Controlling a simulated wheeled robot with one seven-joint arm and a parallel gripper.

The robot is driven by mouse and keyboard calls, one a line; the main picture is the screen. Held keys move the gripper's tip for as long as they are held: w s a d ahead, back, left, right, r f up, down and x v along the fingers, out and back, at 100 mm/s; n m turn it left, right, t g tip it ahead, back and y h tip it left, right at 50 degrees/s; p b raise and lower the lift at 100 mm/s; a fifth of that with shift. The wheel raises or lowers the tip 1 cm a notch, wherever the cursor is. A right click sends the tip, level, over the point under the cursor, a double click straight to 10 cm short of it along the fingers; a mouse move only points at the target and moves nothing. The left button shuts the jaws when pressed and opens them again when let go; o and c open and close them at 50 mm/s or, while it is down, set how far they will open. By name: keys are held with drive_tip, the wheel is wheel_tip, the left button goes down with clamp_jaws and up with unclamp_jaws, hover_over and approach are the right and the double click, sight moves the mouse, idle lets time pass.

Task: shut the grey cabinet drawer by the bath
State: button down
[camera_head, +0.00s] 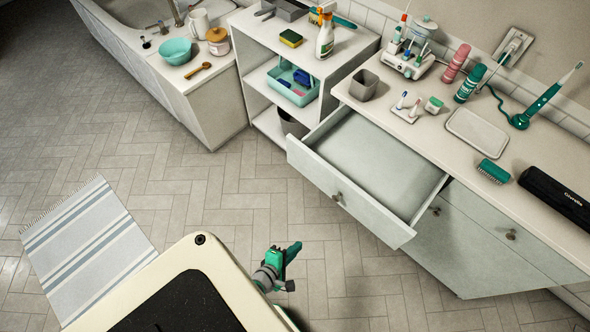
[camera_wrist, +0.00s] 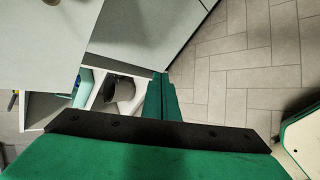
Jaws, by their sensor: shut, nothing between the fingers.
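The grey cabinet drawer (camera_head: 318,178) is pulled well out from under the counter at centre right in the head view. Its inside looks empty, and a small round knob (camera_head: 337,196) sits on its front. My gripper (camera_head: 294,251) is shut and empty, with green fingers. It is in front of the drawer, below and left of its front panel in the picture, and looks apart from it. In the wrist view the shut fingers (camera_wrist: 161,95) show at the centre, with pale cabinet panels beyond; I cannot tell which panel is the drawer front.
The counter (camera_head: 455,125) holds a grey cup (camera_head: 363,85), brushes, bottles and a dark case (camera_head: 556,194). An open shelf (camera_head: 262,85) stands left of the drawer, beside the bath (camera_head: 125,45). A striped mat (camera_head: 90,250) lies on the floor, which is clear before the drawer.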

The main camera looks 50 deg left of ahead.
drive_tip(key=w+a+r+n+t, duration=0.3)
drive_tip(key=a+r+n, duration=0.1)
drive_tip(key=a+n, duration=0.4)
drive_tip(key=n+t, duration=0.5)
approach(302, 164)
drive_tip(key=w, duration=0.6)
drive_tip(key=shift+w+a+r, duration=0.15)
drive_tip(key=shift+a+r, duration=0.2)
drive_tip(key=shift+w+m+h, duration=0.1)
drive_tip(key=shift+m+h, duration=0.2)
